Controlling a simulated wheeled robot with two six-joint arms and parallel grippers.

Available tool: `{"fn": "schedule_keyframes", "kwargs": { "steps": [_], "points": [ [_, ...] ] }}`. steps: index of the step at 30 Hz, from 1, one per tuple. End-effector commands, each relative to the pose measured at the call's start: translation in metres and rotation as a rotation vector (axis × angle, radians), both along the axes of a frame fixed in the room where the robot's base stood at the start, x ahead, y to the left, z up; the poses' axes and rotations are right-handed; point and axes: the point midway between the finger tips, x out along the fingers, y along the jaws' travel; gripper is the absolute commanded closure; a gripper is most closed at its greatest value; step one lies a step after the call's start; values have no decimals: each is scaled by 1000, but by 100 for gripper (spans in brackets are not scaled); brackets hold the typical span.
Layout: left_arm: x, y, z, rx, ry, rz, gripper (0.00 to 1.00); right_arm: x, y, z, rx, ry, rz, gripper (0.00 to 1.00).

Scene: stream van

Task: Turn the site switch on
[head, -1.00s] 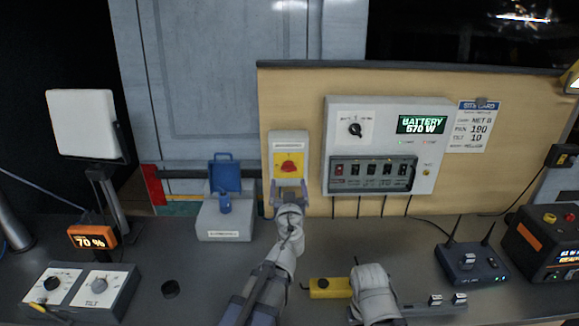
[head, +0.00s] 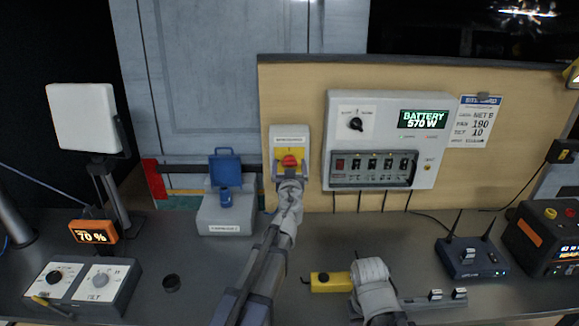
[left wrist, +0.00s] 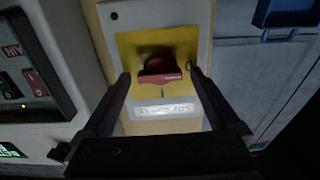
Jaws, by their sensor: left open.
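The site switch is a red rotary knob (head: 289,160) on a yellow plate in a pale box on the tan board. It also shows in the left wrist view (left wrist: 160,68), where its handle lies roughly crosswise. My left gripper (head: 289,176) is in front of the lower part of the switch. In the left wrist view its open fingers (left wrist: 161,82) stand one on each side of the knob, with gaps on both sides. The label below the knob is too blurred to read. My right gripper (head: 370,272) is low over the bench; its fingers cannot be made out.
A grey panel (head: 433,170) with a row of switches and a "BATTERY 570 W" display is close right of the switch. A blue-lidded box (head: 225,212) stands to the left. A yellow device (head: 325,282) lies beside my right gripper. A router (head: 470,258) sits at right.

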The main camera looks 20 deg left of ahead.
Motion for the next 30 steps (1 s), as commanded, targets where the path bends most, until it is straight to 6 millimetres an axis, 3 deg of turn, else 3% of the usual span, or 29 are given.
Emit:
{"fn": "schedule_keyframes", "kwargs": {
  "steps": [5,27,30],
  "points": [
    [-1,0,0,0,0,0,5,0,0,0,0,0,0,50],
    [-1,0,0,0,0,0,88,0,0,0,0,0,0,50],
    [-1,0,0,1,0,0,90,0,0,0,0,0,0,50]
  ]
}}
